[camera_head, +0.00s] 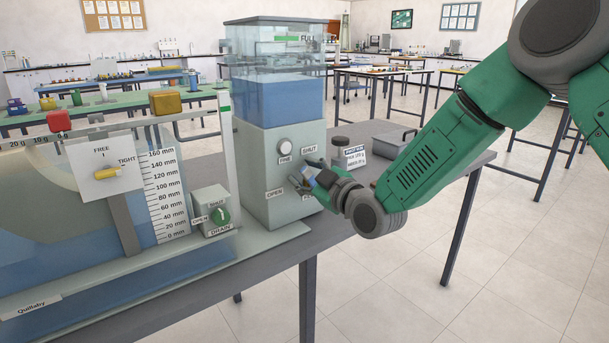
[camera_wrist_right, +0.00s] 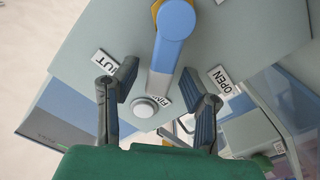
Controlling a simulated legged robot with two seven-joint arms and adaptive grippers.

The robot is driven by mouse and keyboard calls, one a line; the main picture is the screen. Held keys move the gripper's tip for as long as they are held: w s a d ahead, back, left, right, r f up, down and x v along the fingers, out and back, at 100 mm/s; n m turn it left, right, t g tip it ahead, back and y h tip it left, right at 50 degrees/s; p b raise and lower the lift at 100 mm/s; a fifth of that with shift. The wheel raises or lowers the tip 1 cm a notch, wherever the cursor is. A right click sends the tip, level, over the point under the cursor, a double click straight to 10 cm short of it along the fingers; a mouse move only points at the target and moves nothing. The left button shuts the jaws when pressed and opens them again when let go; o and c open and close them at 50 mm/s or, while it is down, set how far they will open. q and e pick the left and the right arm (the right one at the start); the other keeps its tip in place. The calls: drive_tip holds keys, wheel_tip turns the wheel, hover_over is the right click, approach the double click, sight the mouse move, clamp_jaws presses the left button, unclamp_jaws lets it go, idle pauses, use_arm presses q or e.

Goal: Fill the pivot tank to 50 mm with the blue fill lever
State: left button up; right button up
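The pivot tank (camera_head: 60,245) stands at the left in the head view, with pale blue water low in it. Its mm scale (camera_head: 168,195) runs 0 to 160; I cannot read the exact level. The blue fill lever (camera_wrist_right: 173,45) is on the grey supply box (camera_head: 262,160). In the wrist view it points toward the FINE label, between the SHUT and OPEN labels. My right gripper (camera_wrist_right: 160,85) is open, one finger on each side of the lever, with visible gaps. In the head view the right gripper (camera_head: 318,180) partly hides the lever. My left gripper is out of view.
A white FINE knob (camera_head: 285,146) sits close by the gripper. A green drain lever (camera_head: 221,215) is on a small box beside the tank. A yellow FREE/TIGHT lever (camera_head: 101,173) points toward TIGHT. A dark jar (camera_head: 340,147) and a grey tray (camera_head: 388,145) stand behind.

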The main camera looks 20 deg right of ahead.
drive_tip(key=shift+d, duration=0.1)
clamp_jaws()
drive_tip(key=shift+w+d+r+m+p, duration=0.2)
drive_tip(key=shift+d+m+p, duration=0.15)
drive_tip(key=shift+m, duration=0.4)
drive_tip(key=shift+w+d+r+m+p, duration=0.1)
drive_tip(key=shift+d+r+m+p, duration=0.25)
drive_tip(key=shift+m, duration=0.4)
drive_tip(key=shift+w+d+m+p, duration=0.15)
drive_tip(key=shift+d+m+p, duration=0.2)
drive_tip(key=shift+m, duration=0.7)
drive_tip(key=shift+w+d+m+p, duration=0.2)
drive_tip(key=shift+d+m, duration=0.25)
drive_tip(key=shift+m, duration=0.6)
unclamp_jaws()
